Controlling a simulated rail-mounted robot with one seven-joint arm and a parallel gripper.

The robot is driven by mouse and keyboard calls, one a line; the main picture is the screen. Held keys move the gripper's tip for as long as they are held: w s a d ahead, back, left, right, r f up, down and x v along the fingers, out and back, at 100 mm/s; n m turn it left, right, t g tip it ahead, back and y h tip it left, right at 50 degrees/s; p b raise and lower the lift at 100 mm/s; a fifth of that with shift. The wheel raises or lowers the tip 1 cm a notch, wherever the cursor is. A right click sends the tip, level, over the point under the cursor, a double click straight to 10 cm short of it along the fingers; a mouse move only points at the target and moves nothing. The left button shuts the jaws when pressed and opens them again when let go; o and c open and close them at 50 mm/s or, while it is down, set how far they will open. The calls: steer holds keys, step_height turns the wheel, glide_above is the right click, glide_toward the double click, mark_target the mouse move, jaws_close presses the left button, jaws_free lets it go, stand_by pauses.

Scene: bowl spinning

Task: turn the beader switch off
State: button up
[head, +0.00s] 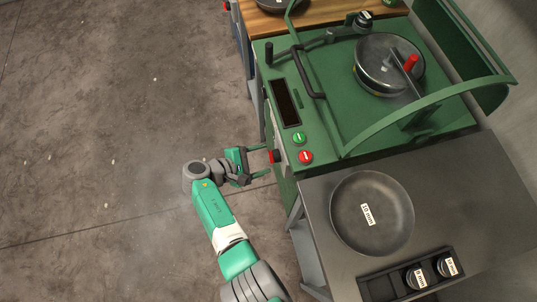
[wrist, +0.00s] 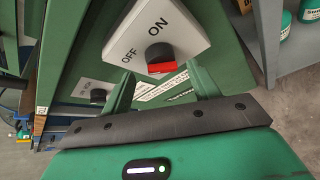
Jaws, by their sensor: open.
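The beader switch is a black and red rotary knob (wrist: 160,55) on a light grey plate (wrist: 185,38) marked ON and OFF, on the green machine's side. Its red grip faces me; I cannot tell which label it is set to. In the head view the red switch (head: 272,156) shows at the machine's left edge. My gripper (head: 261,160) is open, with its fingers pointing at the switch. In the wrist view my gripper (wrist: 162,84) has one finger to each side of the knob's red part, just short of it, and holds nothing.
A second dark knob (wrist: 98,95) sits on another grey plate at lower left. Green (head: 299,138) and red (head: 306,157) buttons are on the machine top. A grey table (head: 460,215) with a dark bowl (head: 372,213) stands close by. Open floor lies to the left.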

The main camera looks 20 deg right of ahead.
steer(key=v, duration=0.4)
steer(key=shift+a+r+p, duration=0.15)
steer(key=shift+p, duration=0.2)
